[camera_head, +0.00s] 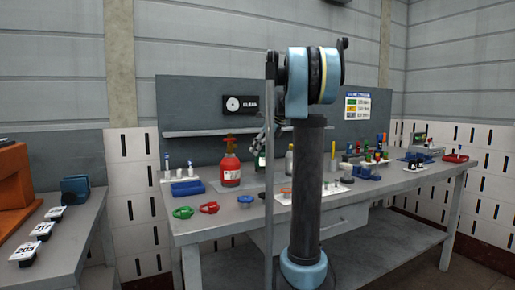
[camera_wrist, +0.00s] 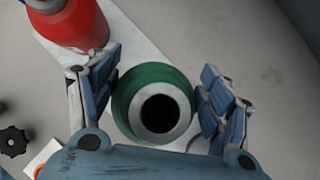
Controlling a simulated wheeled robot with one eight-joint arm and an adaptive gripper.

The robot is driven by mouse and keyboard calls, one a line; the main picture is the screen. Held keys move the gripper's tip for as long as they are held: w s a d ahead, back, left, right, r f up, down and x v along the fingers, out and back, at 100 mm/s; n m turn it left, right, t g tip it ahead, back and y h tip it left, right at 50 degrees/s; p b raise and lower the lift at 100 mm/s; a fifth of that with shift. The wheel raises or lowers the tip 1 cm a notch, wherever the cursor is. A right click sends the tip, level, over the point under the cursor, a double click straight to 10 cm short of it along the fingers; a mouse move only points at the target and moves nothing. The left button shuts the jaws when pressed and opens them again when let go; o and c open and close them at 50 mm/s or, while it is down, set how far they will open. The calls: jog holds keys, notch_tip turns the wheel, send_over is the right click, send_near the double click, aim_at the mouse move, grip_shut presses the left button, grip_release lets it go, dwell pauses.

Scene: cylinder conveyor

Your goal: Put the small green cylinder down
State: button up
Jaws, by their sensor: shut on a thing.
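The small green cylinder (camera_wrist: 126,95) is in the middle of the wrist view, seen from above, with a pale grey ring and a dark round opening on top. My gripper (camera_wrist: 157,80) has a finger on each side of it and is shut on it. In the head view my gripper (camera_head: 266,142) is above the workbench, partly hidden by my arm.
A red bottle (camera_head: 230,168) stands close on the left; it also shows in the wrist view (camera_wrist: 75,22). A clear bottle (camera_head: 289,160) stands to the right. A blue tray (camera_head: 187,187) and red (camera_head: 209,208) and green (camera_head: 183,212) pieces lie on the workbench (camera_head: 215,222).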

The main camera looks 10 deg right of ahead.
aim_at(260, 156)
jog(key=shift+f, duration=2.15)
jog(key=o, duration=2.1)
jog(key=v, duration=1.2)
